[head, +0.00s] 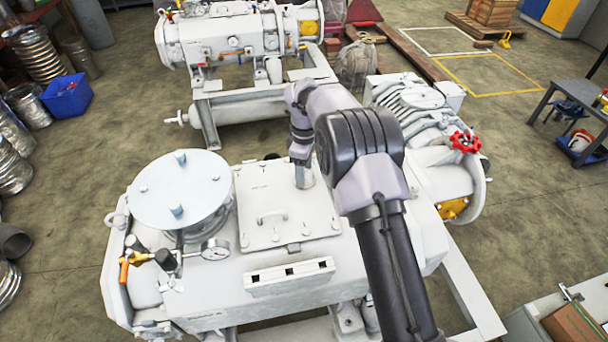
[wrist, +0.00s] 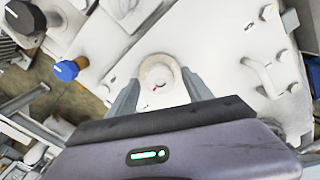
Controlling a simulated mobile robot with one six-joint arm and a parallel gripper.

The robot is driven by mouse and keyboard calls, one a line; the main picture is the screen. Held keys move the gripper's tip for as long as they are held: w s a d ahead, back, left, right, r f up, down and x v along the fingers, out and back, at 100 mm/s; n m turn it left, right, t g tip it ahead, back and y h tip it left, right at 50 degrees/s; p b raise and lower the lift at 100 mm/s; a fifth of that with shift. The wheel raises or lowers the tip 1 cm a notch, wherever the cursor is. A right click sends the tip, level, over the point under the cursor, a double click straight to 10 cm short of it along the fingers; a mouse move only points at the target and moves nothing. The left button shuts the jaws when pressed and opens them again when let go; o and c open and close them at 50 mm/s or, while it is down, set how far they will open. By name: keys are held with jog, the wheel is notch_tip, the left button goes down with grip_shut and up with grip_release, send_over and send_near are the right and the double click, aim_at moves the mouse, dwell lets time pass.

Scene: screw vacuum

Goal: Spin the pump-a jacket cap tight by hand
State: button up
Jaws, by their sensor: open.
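My gripper (wrist: 160,92) is open, with one finger on the left and one on the right of the cap. I cannot tell whether either finger touches it. The cap cannot be made out clearly there.
A blue knob (wrist: 67,70) and a black knob (wrist: 26,17) stand left of the cap. A handle (wrist: 262,78) is on its right. A second pump (head: 235,40) stands behind.

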jog(key=shift+f, duration=0.1)
grip_shut()
